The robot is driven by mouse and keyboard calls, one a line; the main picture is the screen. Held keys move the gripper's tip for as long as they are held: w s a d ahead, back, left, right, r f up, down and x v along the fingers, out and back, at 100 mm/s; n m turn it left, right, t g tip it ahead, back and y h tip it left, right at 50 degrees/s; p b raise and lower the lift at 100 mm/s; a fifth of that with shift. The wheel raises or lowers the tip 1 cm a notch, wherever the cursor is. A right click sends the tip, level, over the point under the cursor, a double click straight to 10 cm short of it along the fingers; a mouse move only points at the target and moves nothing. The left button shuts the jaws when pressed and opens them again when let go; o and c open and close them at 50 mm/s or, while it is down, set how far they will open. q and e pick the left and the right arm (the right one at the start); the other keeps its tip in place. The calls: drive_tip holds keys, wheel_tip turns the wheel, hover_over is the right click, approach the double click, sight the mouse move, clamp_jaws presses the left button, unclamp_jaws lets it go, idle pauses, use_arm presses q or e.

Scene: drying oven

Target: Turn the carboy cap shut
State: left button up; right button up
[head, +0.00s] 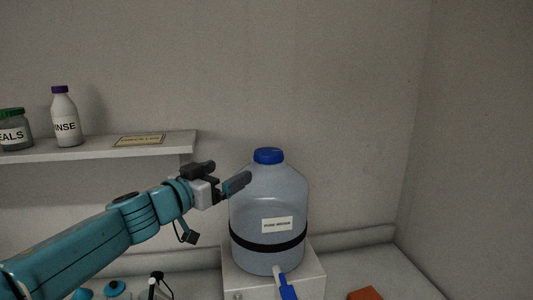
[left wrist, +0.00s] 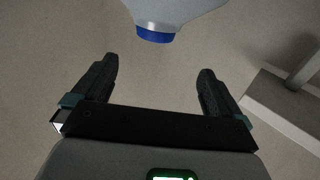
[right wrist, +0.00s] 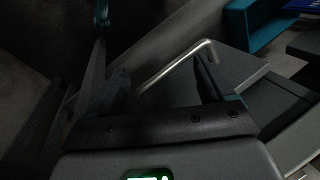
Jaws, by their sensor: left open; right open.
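The carboy (head: 268,210) is a large clear jug with a white label and a black band, standing upright on a white block. Its blue cap (head: 268,156) sits on the neck. My left gripper (head: 236,184) is beside the carboy's left shoulder, lower than the cap, open and empty. In the left wrist view the cap (left wrist: 155,34) shows upside down beyond the open fingers (left wrist: 158,85), apart from them. My right gripper (right wrist: 165,80) is open and shows only in its own wrist view. Whether the cap is fully seated cannot be told.
A wall shelf (head: 100,147) at the left holds a green-lidded jar (head: 14,130) and a white bottle (head: 64,117). A blue-handled spigot (head: 286,284) projects from the carboy's base. An orange item (head: 365,294) lies at the lower right. A bent metal handle (right wrist: 180,65) is near the right gripper.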

use_arm(q)
drive_tip(key=p, duration=0.2)
approach(265, 153)
drive_tip(key=p+x, duration=0.2)
drive_tip(key=x, duration=0.2)
drive_tip(key=shift+w, duration=0.3)
drive_tip(key=w+d+p, duration=0.2)
drive_tip(key=p, duration=0.1)
drive_tip(key=shift+w+d+r, duration=0.2)
drive_tip(key=shift+r, duration=0.15)
drive_tip(key=shift+w+d+f+p, duration=0.15)
drive_tip(key=shift+w+d+p, duration=0.1)
drive_tip(key=shift+w+p, duration=0.15)
drive_tip(key=shift+w+d+f+p, duration=0.2)
drive_tip(key=shift+w+p, duration=0.2)
drive_tip(key=shift+w, duration=0.05)
drive_tip(key=shift+w+a+f, duration=0.2)
drive_tip(key=shift+w, duration=0.15)
drive_tip(key=shift+s+d+r, duration=0.15)
drive_tip(key=shift+s+d, duration=0.1)
drive_tip(key=shift+s, duration=0.1)
drive_tip(key=shift+w, duration=0.2)
drive_tip(key=c, duration=0.6)
drive_tip(key=shift+a, duration=0.15)
drive_tip(key=c, duration=0.3)
drive_tip(key=shift+c, duration=0.2)
